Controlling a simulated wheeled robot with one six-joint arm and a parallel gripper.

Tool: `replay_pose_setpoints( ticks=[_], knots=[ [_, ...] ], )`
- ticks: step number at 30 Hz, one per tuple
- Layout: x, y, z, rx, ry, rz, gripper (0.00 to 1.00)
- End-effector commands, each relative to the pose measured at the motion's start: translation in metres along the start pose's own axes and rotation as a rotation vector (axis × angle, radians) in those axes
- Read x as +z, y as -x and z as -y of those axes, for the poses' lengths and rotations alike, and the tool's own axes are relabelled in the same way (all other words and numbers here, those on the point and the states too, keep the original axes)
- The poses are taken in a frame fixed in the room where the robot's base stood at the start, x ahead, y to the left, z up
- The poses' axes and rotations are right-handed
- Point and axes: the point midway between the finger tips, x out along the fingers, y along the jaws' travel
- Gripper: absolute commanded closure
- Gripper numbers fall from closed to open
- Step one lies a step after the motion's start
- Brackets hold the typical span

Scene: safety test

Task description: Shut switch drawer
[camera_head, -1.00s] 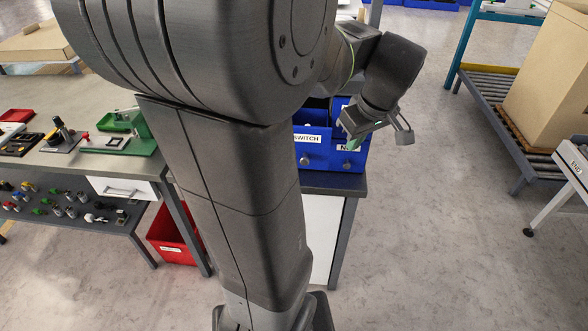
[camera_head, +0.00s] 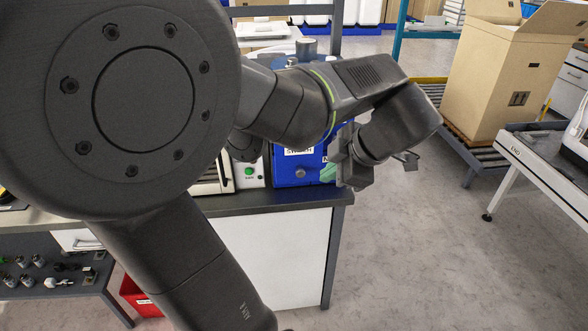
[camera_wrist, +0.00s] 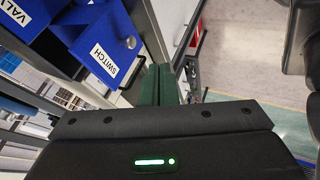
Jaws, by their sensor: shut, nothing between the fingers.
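The blue switch drawer (camera_wrist: 104,52) has a white SWITCH label and a round knob. In the wrist view it is at the upper left, its front standing out from the unit; how far is unclear. In the head view the drawer front (camera_head: 291,170) shows beside my gripper, its label partly covered by my arm. My gripper (camera_head: 332,170) is at the right of the blue drawers, partly hiding them. In the wrist view its green fingers (camera_wrist: 158,85) are shut and empty, to the right of the switch drawer and apart from its knob.
A blue VALVE drawer (camera_wrist: 22,15) is left of the switch drawer in the wrist view. The drawers stand on a dark-topped bench (camera_head: 265,200). A device with a green button (camera_head: 249,172) stands left of them. A large carton (camera_head: 510,75) is on rollers at right. Open floor lies between.

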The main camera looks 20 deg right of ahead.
Motion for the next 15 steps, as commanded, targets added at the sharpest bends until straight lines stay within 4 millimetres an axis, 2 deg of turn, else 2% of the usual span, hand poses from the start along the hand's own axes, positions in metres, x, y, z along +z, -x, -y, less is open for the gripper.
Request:
replay_pose_setpoints(
  ticks=[12,15],
  knots=[
    [-0.002,-0.087,0.001,-0.007,-0.002,-0.004,1.00],
    [-0.002,-0.091,-0.016,-0.004,0.000,-0.001,1.00]
  ],
)
